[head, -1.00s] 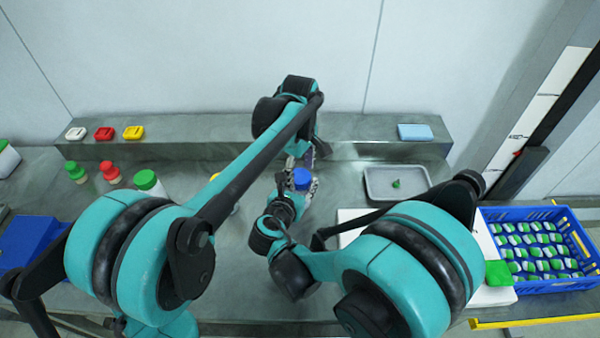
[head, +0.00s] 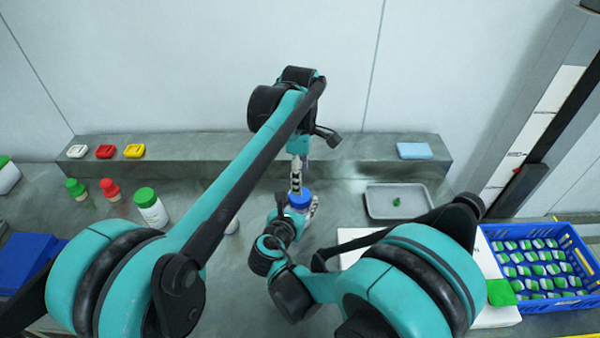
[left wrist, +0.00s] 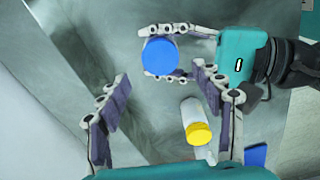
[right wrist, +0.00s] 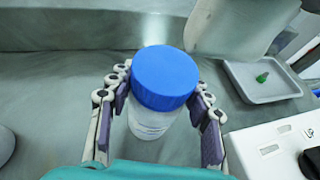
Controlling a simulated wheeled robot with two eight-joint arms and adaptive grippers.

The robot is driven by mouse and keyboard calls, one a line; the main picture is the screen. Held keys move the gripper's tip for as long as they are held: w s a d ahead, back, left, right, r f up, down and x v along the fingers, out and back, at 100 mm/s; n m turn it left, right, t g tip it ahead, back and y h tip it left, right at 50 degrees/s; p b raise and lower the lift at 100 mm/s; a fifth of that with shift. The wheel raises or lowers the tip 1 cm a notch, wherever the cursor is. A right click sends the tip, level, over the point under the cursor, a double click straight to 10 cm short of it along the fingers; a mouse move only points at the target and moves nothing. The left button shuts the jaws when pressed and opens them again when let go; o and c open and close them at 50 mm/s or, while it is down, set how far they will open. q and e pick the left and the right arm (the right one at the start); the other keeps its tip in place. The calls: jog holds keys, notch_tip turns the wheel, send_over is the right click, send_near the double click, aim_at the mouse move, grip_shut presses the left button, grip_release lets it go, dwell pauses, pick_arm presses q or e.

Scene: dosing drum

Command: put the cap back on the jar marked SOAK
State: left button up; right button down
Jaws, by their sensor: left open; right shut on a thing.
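A white jar (right wrist: 152,122) with a blue cap (right wrist: 165,76) on its top stands upright between the fingers of my right gripper (right wrist: 160,100), which is shut on it. The writing on its label is too small to read. In the head view the blue cap (head: 300,199) shows near the middle of the bench. My left gripper (left wrist: 160,105) is open and empty. It points down from above; in the left wrist view the blue cap (left wrist: 160,57) lies beyond its fingertips, apart from them.
A yellow-capped jar (left wrist: 197,122) is close by. Green-topped (head: 150,208) and red-topped (head: 110,190) containers stand to the left. A grey tray (head: 372,207) with a small green piece (head: 397,202) and a blue crate (head: 552,298) are at the right. A ledge (head: 230,146) runs behind.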

aim_at(300, 209)
pick_arm(q)
jog(key=shift+r+n, duration=0.5)
jog(key=shift+n, duration=0.5)
notch_tip(300, 209, down, 8)
jog(key=shift+f, duration=0.1)
jog(key=c, duration=1.2)
jog(key=m, duration=0.6)
jog(key=shift+m, duration=0.3)
